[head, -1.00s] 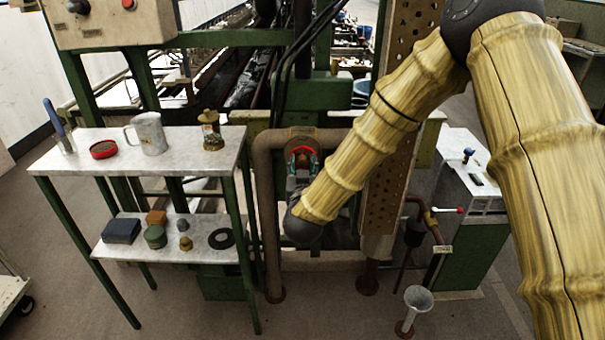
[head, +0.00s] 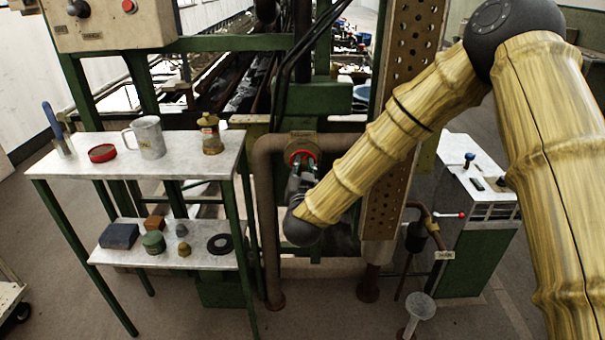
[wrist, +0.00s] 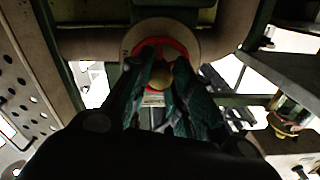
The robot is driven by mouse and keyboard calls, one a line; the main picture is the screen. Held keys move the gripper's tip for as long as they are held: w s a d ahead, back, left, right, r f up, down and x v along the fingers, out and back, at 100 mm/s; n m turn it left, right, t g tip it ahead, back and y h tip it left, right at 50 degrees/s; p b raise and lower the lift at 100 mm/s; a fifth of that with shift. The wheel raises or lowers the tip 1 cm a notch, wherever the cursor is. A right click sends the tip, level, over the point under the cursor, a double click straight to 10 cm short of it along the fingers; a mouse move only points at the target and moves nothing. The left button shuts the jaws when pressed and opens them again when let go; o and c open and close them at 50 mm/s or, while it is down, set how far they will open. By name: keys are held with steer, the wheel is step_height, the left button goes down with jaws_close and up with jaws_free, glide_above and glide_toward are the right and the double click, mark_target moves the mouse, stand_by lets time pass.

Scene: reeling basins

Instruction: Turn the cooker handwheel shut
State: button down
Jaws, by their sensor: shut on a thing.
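The red cooker handwheel (head: 300,158) sits on the brown pipe just right of the shelf table. In the wrist view the red rim of the handwheel (wrist: 180,46) shows in front of a pale round plate, with a brass-coloured hub in its middle. My gripper (head: 308,166) reaches up to the wheel from the front. In the wrist view the dark green fingers of my gripper (wrist: 161,78) lie over the wheel's lower part, on either side of the hub, shut on the wheel. The fingers hide part of the rim.
The brown pipe (head: 265,220) drops to the floor beside the wheel. The shelf table (head: 100,168) at left bears a mug (head: 150,138), a red tin (head: 102,153) and an oil can (head: 210,135).

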steer(key=m+b, duration=0.1)
steer(key=m, duration=0.1)
steer(key=m+b, duration=0.1)
steer(key=m, duration=0.1)
steer(key=m+b, duration=0.1)
steer(key=m, duration=0.1)
steer(key=shift+d+f+m+b, duration=0.1)
steer(key=shift+f+m+b, duration=0.15)
steer(key=shift+m+b, duration=0.05)
steer(key=m+b, duration=0.4)
steer(key=m, duration=0.2)
steer(key=shift+f+m, duration=0.1)
steer(key=shift+m, duration=0.2)
steer(key=m+b, duration=0.5)
steer(key=m, duration=0.1)
steer(key=shift+m, duration=0.3)
steer(key=m+b, duration=0.2)
steer(key=m, duration=0.1)
steer(key=shift+m+b, duration=0.35)
steer(key=shift+m, duration=0.05)
steer(key=shift+m+b, duration=0.5)
steer(key=shift+m, duration=0.3)
steer(key=shift+r, duration=0.3)
steer(key=c, duration=1.4)
jaws_free()
steer(key=shift+o, duration=0.2)
steer(key=shift+s, duration=0.1)
